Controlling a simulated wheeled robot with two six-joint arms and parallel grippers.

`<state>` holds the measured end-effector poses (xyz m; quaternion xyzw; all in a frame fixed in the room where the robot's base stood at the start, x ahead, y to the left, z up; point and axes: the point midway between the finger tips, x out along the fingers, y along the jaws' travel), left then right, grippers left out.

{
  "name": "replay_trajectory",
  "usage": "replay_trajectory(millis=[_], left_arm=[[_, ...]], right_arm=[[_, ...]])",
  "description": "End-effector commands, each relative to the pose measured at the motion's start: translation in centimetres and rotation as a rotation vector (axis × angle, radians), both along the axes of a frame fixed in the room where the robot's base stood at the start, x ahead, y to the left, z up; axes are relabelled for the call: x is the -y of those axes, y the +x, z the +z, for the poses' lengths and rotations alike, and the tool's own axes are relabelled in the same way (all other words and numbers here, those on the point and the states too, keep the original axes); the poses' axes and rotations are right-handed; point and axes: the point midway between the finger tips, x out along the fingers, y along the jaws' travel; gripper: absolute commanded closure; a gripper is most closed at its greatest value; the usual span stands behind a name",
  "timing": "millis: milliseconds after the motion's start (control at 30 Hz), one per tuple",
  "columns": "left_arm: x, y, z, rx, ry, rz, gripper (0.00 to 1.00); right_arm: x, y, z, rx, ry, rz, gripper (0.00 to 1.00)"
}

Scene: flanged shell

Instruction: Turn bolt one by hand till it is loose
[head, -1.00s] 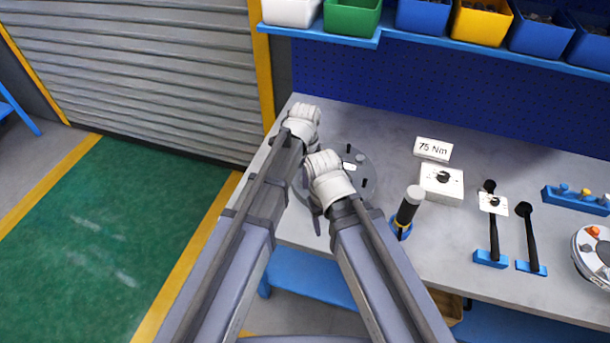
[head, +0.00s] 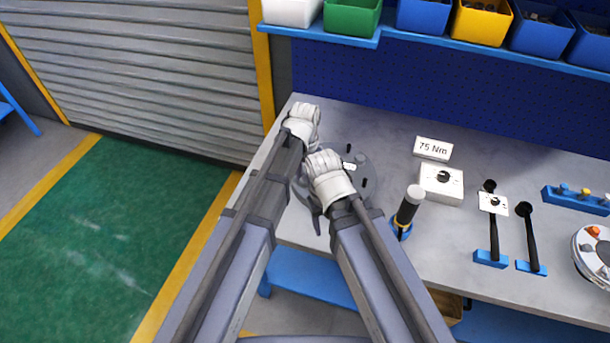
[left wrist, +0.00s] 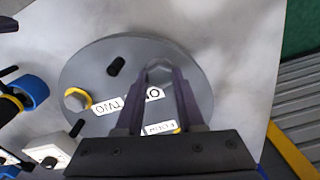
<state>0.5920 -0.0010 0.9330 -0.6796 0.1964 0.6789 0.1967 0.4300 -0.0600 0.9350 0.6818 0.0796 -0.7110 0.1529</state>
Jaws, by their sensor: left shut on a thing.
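The flanged shell shows as a grey round disc (left wrist: 85,75) in the left wrist view and lies on the bench, partly behind my arms, in the head view (head: 368,172). My left gripper (left wrist: 163,72) is shut on a grey hex bolt head (left wrist: 158,66), a finger on each side. An upside-down label beside it seems to read ONE, so I take it for bolt one. Another hex bolt with a yellow ring (left wrist: 77,99) sits beside the label TWO (left wrist: 118,103). The head view hides the gripped bolt behind my arms.
A torque tool in a blue holder (head: 408,210) stands right of the shell. Further right are a white box with a knob (head: 441,183), a 75 Nm sign (head: 432,148) and black-handled tools (head: 530,238). The bench's left edge is close to the shell.

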Motion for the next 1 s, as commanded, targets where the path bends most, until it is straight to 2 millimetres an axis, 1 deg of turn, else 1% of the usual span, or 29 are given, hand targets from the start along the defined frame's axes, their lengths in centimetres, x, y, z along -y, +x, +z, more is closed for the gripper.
replay_trajectory(millis=[1000], left_arm=[[0.06,-0.15,-0.07,-0.002,0.001,0.953,1.00]], right_arm=[[0.00,0.00,-0.07,0.000,0.000,0.000,0.41]])
